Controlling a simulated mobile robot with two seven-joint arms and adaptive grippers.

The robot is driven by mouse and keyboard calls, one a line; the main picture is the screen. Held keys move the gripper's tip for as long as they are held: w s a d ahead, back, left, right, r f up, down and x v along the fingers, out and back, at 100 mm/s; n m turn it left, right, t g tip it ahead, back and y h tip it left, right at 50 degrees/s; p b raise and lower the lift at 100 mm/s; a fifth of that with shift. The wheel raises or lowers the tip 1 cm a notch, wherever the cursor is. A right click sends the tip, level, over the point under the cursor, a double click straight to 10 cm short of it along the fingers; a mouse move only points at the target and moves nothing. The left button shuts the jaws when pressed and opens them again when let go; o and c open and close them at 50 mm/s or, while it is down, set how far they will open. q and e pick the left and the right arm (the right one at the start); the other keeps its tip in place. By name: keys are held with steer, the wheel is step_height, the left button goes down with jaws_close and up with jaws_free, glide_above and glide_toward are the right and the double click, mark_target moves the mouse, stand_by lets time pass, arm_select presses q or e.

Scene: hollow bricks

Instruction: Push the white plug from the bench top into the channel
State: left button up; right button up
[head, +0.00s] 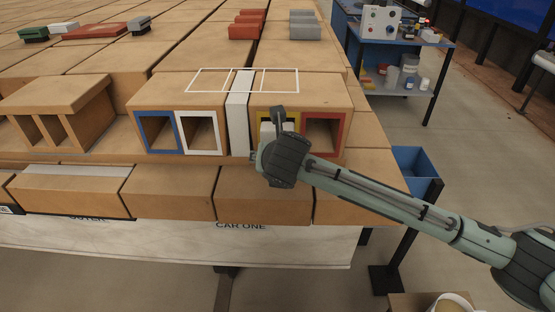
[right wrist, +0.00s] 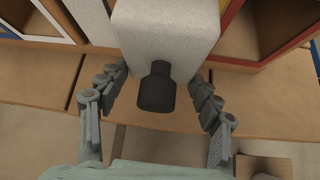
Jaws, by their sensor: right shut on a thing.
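The white plug (right wrist: 165,35) is a pale block with a dark round knob (right wrist: 157,88) on its near end. My right gripper (right wrist: 158,78) is shut on the plug, with a finger on each side of its near end. In the head view my right gripper (head: 282,150) is at the front of the yellow-framed channel (head: 264,118), and a bit of white shows behind it. The gripper hides most of this opening, so I cannot tell how deep the plug sits. My left gripper is not in view.
Beside it are a red-framed opening (head: 323,133), a white-framed one (head: 199,133) and a blue-framed one (head: 159,133). A pale strip (head: 238,112) separates the two bricks. A row of bricks (head: 172,194) lies below in front. Red blocks (head: 247,25) and grey blocks (head: 304,25) stand farther back.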

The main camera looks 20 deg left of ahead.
steer(key=shift+w+a, duration=0.1)
steer(key=shift+w, duration=0.3)
steer(key=shift+w+a, duration=0.1)
steer(key=shift+w, duration=0.2)
steer(key=shift+w+a, duration=0.1)
steer(key=shift+w, duration=0.2)
steer(key=shift+w+a, duration=0.2)
steer(key=shift+w, duration=0.5)
steer(key=shift+w, duration=0.1)
steer(key=o, duration=1.2)
steer(key=v, duration=1.2)
